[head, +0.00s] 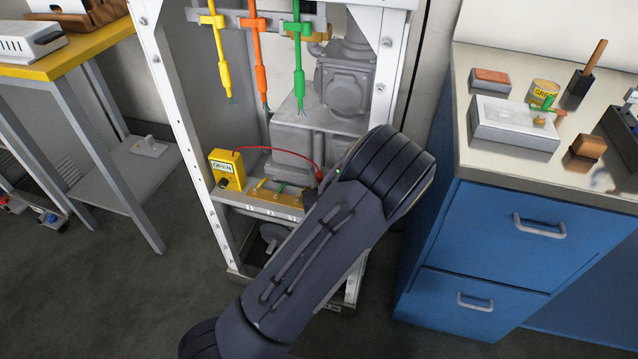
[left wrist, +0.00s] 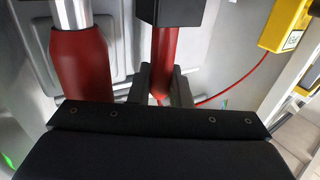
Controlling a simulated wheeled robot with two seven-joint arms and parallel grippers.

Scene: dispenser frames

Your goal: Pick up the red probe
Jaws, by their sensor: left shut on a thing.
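The red probe (head: 320,175) shows in the head view as a small red tip beside my dark left arm, which hides most of it. In the left wrist view the red probe (left wrist: 163,55) stands between the two dark fingers of my left gripper (left wrist: 162,88), which is shut on it. A thin red lead runs from the probe to the yellow tester (head: 227,169). The tester also shows at the upper right of the left wrist view (left wrist: 286,24). My right gripper is in neither view.
Yellow, orange and green cables (head: 299,60) hang above a numbered ledge (head: 258,206) inside the white frame (head: 178,90). A grey pump or motor (head: 346,80) stands behind. A blue cabinet (head: 500,240) is at right, a yellow-edged table (head: 70,48) at left. Open floor lies in front.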

